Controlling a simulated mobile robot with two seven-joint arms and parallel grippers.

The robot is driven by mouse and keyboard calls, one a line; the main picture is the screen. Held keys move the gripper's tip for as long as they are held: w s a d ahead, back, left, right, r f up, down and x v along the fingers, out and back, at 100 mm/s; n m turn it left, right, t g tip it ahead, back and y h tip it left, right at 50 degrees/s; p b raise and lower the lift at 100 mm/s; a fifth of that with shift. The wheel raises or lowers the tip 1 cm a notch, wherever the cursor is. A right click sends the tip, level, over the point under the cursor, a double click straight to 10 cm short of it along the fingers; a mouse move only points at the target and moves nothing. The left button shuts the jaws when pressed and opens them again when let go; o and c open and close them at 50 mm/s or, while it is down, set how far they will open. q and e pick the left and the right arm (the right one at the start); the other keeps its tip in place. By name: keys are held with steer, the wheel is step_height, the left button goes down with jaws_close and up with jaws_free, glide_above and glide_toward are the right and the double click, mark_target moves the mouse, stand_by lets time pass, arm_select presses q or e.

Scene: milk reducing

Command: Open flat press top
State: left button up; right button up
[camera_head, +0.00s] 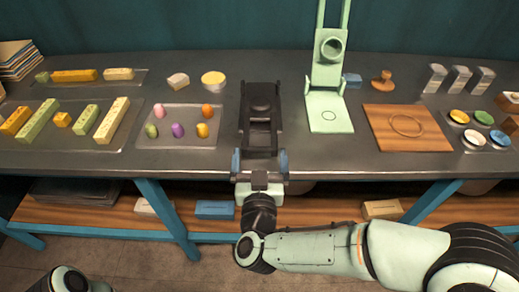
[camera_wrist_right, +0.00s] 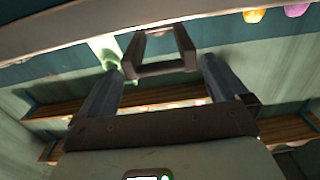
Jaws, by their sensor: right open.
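The flat press (camera_head: 261,118) is a dark, low device at the front middle of the table; its top looks lowered. A dark squared handle frame (camera_wrist_right: 160,70) sticks out at its front edge. My right gripper (camera_head: 260,158) is open at the table's front edge, with its blue-grey fingers on either side of the handle. In the right wrist view the handle lies between the two spread fingers (camera_wrist_right: 158,72), with gaps on both sides and no visible grip. My left gripper is not in view; only part of my left arm shows at the bottom left.
A pale green upright press (camera_head: 330,112) stands to the right, beside a wooden board (camera_head: 408,130). A tray (camera_head: 150,139) with coloured egg-shaped pieces lies to the left. Trays with bars and small dishes lie farther out. A wooden shelf (camera_head: 300,210) runs below the tabletop.

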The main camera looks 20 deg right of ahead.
mark_target(260, 149)
steer(key=shift+x, duration=1.5)
steer(key=shift+c, duration=0.3)
